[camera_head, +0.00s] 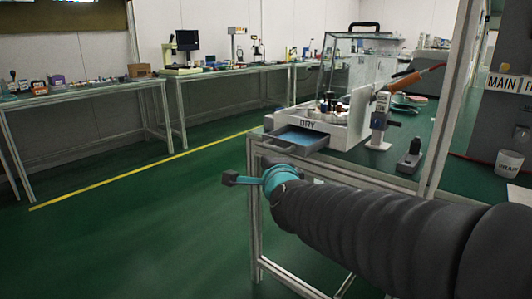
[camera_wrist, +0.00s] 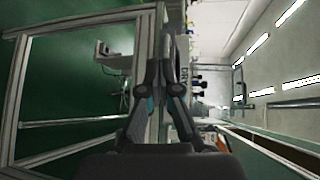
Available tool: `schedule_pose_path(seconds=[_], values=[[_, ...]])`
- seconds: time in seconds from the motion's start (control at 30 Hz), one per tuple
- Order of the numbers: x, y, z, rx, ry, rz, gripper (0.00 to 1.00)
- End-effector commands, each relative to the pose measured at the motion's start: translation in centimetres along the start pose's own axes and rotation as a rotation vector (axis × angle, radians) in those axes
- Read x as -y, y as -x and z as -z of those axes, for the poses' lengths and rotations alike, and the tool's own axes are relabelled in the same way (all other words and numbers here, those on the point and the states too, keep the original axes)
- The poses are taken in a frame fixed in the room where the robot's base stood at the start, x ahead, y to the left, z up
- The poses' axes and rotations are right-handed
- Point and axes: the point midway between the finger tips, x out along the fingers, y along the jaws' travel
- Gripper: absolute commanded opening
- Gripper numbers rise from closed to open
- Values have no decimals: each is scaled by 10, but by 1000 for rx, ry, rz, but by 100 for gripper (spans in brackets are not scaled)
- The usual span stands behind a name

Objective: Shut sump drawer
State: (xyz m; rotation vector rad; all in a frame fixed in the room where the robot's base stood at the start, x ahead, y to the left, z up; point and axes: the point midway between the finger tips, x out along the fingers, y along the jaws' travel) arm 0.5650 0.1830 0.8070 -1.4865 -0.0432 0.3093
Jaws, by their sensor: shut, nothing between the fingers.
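The sump drawer (camera_head: 303,138) is a grey tray with a light blue inside. It sticks out, open, from the base of the white machine marked DRY (camera_head: 345,128) in the head view. My gripper (camera_head: 229,179) is in front of the drawer, lower and to the left in the head view, apart from it as far as I can tell. In the wrist view my gripper (camera_wrist: 161,45) has its fingers together with nothing between them. The DRY machine's lettered face (camera_wrist: 183,75) shows just right of the fingers there. The drawer is mostly hidden by the fingers in that view.
The machine stands on a metal-framed bench with a green top (camera_head: 425,130). A grey and white upright device (camera_head: 380,120) and a small dark device (camera_head: 411,157) stand to its right. Green floor is open to the left.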

Motion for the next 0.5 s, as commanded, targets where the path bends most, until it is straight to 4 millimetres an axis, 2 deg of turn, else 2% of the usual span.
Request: schedule_pose_path(seconds=[0.03, 0.1, 0.23, 0.37, 0.5], values=[[6, -16, -12, -24, -122, 47, 0], [14, -33, -20, -72, -302, 128, 0], [17, -55, -34, -161, -620, 280, 0], [6, -64, -48, -249, -902, 452, 0], [-16, -57, -64, -327, -1135, 646, 0]])
